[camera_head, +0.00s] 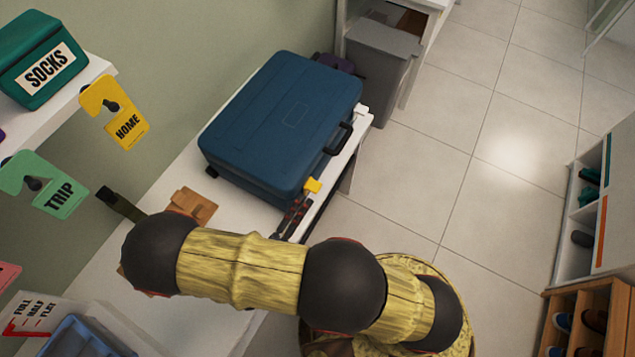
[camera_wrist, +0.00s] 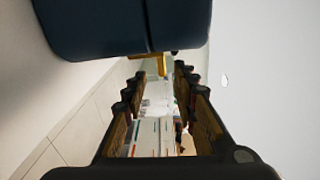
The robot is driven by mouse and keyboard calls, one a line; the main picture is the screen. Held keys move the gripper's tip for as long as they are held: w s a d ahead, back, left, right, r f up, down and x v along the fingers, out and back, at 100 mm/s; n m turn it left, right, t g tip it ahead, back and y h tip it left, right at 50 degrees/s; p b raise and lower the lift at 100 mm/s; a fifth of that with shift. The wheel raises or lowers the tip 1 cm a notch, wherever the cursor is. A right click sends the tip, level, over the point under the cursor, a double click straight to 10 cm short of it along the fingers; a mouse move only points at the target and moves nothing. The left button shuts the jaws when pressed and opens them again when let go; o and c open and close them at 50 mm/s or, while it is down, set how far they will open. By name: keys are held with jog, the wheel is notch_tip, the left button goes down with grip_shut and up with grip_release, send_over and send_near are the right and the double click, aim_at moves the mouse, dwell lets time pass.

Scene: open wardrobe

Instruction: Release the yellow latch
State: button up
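A closed blue suitcase (camera_head: 285,120) lies flat on a white bench. Its yellow latch (camera_head: 313,185) sits at the near right corner of the front side, by the black handle (camera_head: 339,138). My gripper (camera_head: 300,203) is just below the latch in the head view, partly hidden behind my arm. In the wrist view the suitcase (camera_wrist: 120,25) fills the top, with the yellow latch (camera_wrist: 150,62) under its edge. My gripper (camera_wrist: 160,75) is open there, its two fingers apart with nothing between them. The latch is ahead near the fingertips; I cannot tell whether they touch.
A white latch (camera_head: 362,109) is at the suitcase's far front corner. The white bench (camera_head: 238,215) holds a brown item (camera_head: 192,204). A grey bin (camera_head: 378,70) stands behind. Yellow HOME (camera_head: 120,112) and green TRIP (camera_head: 52,187) tags hang left. Tiled floor is open to the right.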

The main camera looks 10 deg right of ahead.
aim_at(316, 186)
jog(key=shift+r, duration=0.15)
jog(key=shift+w+d+n, duration=0.1)
jog(key=shift+d+n, duration=0.05)
jog(key=shift+n, duration=0.15)
jog(key=shift+b+x, duration=0.85)
jog(key=shift+x, duration=2.9)
grip_shut()
